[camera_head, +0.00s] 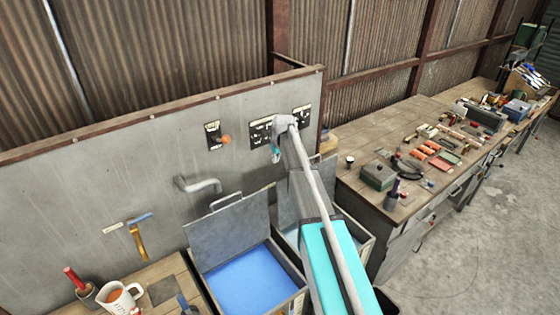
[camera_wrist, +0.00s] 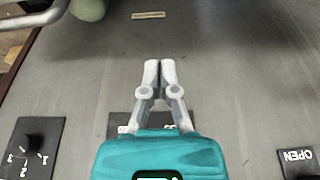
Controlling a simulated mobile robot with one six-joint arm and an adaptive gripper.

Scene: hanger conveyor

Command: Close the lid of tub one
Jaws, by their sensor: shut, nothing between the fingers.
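Two tubs stand against the grey wall panel in the head view. The left tub (camera_head: 293,303) has blue contents, and its grey lid (camera_head: 232,236) is raised, leaning back with a handle on its top edge. The right tub (camera_head: 358,262) is largely hidden behind my arm; its lid (camera_head: 328,174) also appears raised. I cannot tell which is tub one. My gripper (camera_wrist: 160,68) is shut and empty, fingertips together, near the panel's control plates. In the head view it is small beside the plates, above the tubs.
The panel carries an orange-knobbed lever (camera_head: 225,139), a dial plate (camera_wrist: 33,147) marked with numbers, and an "OPEN" plate (camera_wrist: 298,158). A grey spout (camera_head: 200,186) juts out above the left tub. A cluttered workbench (camera_head: 352,138) stands right; a mug (camera_head: 120,298) sits front left.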

